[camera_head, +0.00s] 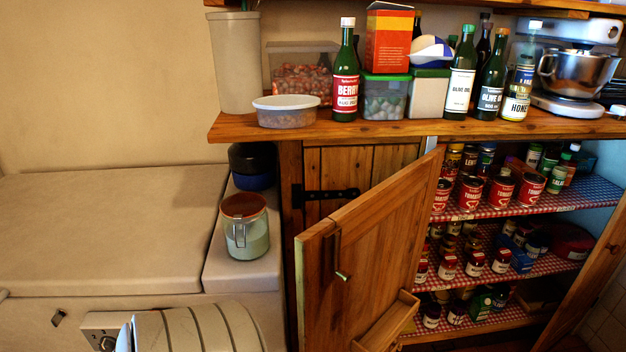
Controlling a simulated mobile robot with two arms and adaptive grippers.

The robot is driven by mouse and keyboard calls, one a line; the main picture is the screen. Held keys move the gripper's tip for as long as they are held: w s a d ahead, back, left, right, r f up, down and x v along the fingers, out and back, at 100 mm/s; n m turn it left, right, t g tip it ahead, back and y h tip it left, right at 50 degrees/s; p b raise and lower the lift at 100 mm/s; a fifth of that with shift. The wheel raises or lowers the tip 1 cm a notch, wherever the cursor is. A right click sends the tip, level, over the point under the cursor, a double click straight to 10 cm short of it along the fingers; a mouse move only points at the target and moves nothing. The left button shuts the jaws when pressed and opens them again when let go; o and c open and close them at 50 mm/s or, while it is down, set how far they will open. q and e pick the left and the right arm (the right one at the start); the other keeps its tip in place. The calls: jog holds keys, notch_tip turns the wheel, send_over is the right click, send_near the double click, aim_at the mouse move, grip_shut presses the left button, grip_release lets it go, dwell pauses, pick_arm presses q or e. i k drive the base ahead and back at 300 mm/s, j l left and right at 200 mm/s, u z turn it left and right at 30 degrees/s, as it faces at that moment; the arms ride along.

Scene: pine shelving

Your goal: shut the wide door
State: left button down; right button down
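The pine door (378,245) in the middle of the head view stands open and juts out towards me at an angle from the cupboard. I take it as the wide door. A dark metal latch or handle (339,265) is near its left edge. A small wooden rack (390,323) is fixed low on its visible face. The door's bottom is cut off by the frame. Behind it, the cupboard shelves (555,200) with tins and jars are exposed. Neither of my grippers is in view.
Another wooden door or panel (597,265) stands at the right edge. A counter (400,130) above holds bottles, tubs and a mixer (575,75). A glass jar (245,227) sits on a pale ledge at left. A panel with a black hinge strap (325,195) is behind the door.

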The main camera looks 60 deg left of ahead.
aim_at(382, 232)
jog(key=k+j, duration=0.4)
jog(key=k+j+u, duration=0.1)
jog(key=k+j, duration=0.3)
jog(key=j, duration=0.2)
jog(key=k+j, duration=0.4)
jog(key=k+j+u, duration=0.1)
jog(key=k+j, duration=0.25)
jog(key=j, duration=0.3)
